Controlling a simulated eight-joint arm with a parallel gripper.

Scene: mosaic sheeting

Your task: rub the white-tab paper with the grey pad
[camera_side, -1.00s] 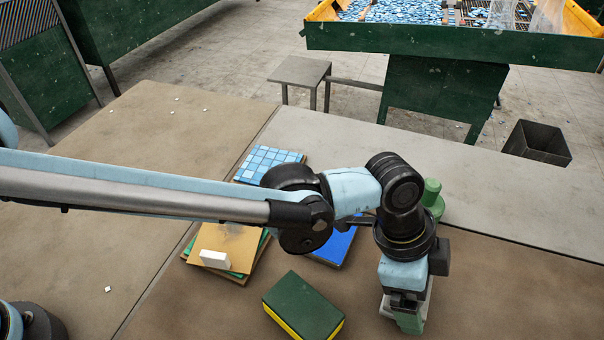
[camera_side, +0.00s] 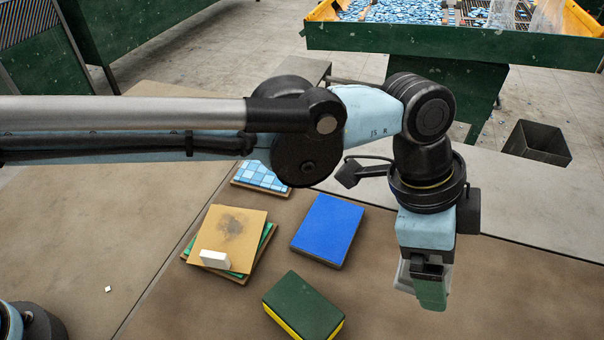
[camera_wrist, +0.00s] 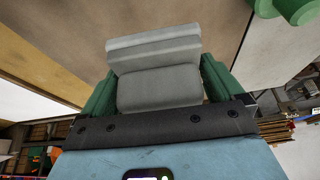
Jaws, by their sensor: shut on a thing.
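The white-tab paper (camera_side: 238,226) is a tan sheet with a dark smudge in its upper middle. It lies on a green-and-brown board at the left of the work area, with a white tab (camera_side: 214,259) upright near its front edge. My gripper (camera_side: 430,290) is at the right in the side view, raised above the table and well apart from the paper. In the wrist view its green fingers (camera_wrist: 158,88) are shut on the grey pad (camera_wrist: 155,50). In the side view the pad is mostly hidden behind the gripper.
A blue board (camera_side: 328,228) lies right of the paper. A green-and-yellow block (camera_side: 304,306) sits in front. A blue-tiled board (camera_side: 262,178) lies behind, partly hidden by my arm. Part of a green object (camera_wrist: 292,8) shows in the wrist view. Left of the paper, the table is mostly clear.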

